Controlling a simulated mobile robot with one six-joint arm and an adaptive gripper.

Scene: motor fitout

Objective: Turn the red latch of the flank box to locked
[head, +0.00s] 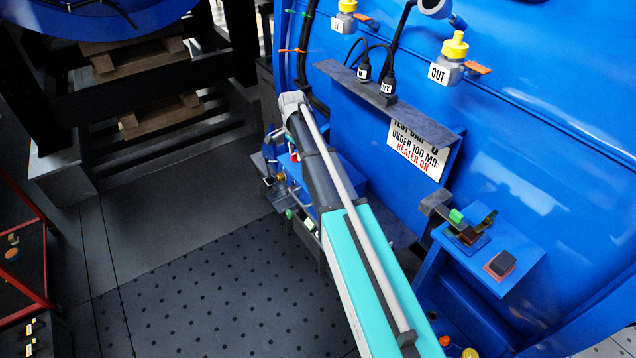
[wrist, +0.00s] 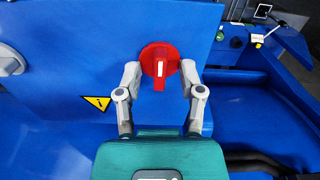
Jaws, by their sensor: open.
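The red latch (wrist: 160,62) sits on the blue face of the flank box (wrist: 75,65) in the wrist view. It has a round red base and a handle with a white mark, pointing about straight down in the picture. My gripper (wrist: 160,72) is open, with one grey finger on each side of the latch handle. A gap shows between each finger and the handle; whether the fingertips reach the depth of the handle I cannot tell.
A yellow warning label (wrist: 97,102) and a grey round fitting (wrist: 11,60) are on the box. At right is a recess with a tagged part (wrist: 258,40). In the head view, a blue shelf (head: 490,262) juts out at right, and open dotted floor (head: 200,290) lies left.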

